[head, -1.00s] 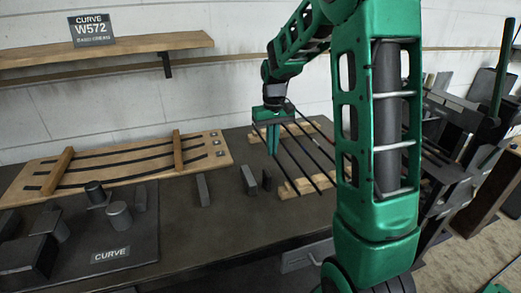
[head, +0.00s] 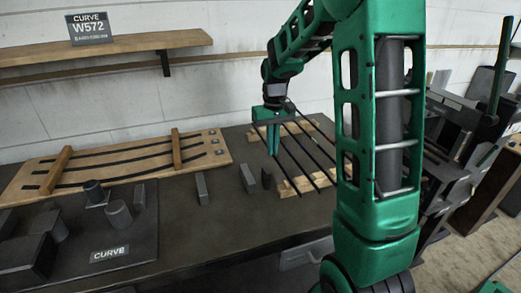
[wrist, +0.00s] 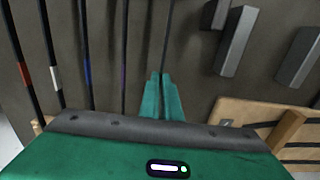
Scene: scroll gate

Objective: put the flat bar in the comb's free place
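The comb is a pair of pale wooden notched strips on the bench, with the near strip (head: 290,189) towards me and the other further back. Several thin dark bars lie across it; in the wrist view they carry red, white, blue and purple bands. A plain thin dark bar, the flat bar (wrist: 168,38), runs out from between my fingertips, alongside the banded bars. My gripper (head: 274,150) is at the back left of the comb; in the wrist view its green fingers (wrist: 160,80) are close together on that bar. Whether the bar sits in a notch is hidden.
A wooden board (head: 110,165) with curved dark strips lies at the left. Small grey blocks (head: 202,188) stand between it and the comb. A dark tray (head: 140,245) with cylinders is at the front left.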

